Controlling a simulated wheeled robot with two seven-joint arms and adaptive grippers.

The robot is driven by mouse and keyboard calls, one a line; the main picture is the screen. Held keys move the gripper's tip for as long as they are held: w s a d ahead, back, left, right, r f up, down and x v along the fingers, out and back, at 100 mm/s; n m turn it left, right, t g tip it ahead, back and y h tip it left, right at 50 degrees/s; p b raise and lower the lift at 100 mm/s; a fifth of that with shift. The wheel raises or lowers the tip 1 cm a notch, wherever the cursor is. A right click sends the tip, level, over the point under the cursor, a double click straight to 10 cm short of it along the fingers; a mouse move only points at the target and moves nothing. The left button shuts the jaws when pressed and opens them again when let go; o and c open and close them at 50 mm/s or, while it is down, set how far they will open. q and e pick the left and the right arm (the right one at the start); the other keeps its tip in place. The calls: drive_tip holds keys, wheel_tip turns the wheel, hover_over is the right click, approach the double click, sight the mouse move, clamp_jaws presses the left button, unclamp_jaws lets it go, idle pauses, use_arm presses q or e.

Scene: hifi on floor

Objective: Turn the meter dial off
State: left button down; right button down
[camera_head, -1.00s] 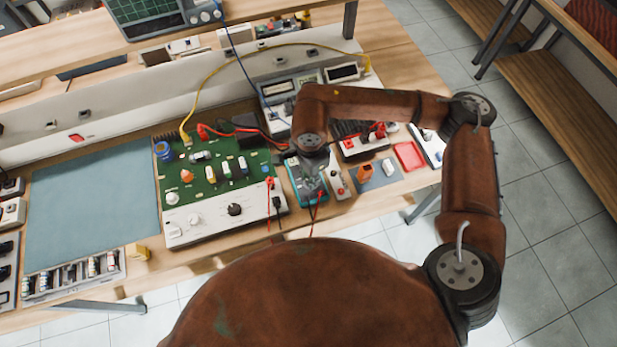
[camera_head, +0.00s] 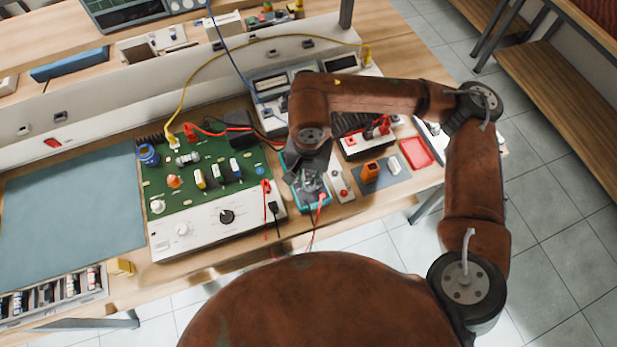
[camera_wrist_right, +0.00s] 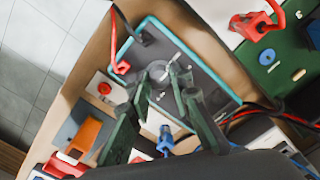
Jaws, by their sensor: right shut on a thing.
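The meter (camera_head: 300,207) is a teal-rimmed handheld unit lying on the workbench, right of the green circuit board. In the right wrist view the meter (camera_wrist_right: 200,62) shows a dark grey face with a round grey dial (camera_wrist_right: 157,71) near its middle. My right gripper (camera_head: 312,184) reaches down over the meter and hides much of it. In the wrist view its dark green fingers (camera_wrist_right: 160,80) are at the dial's sides, shut on it. The dial's markings are too small to read. My left gripper is out of view.
A circuit board (camera_head: 215,200) with a white control panel stands left of the meter. A red and black lead plugs near the meter's front. An orange part (camera_head: 370,171), a red tray (camera_head: 417,152) and a white box lie to the right. A blue-grey mat (camera_head: 70,215) covers the left.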

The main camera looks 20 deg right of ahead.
sight(309, 182)
idle(0.3)
drive_tip(key=c, duration=1.7)
unclamp_jaws()
drive_tip(key=shift+c, duration=0.2)
drive_tip(key=shift+r, duration=0.1)
wheel_tip(309, 182, up, 12)
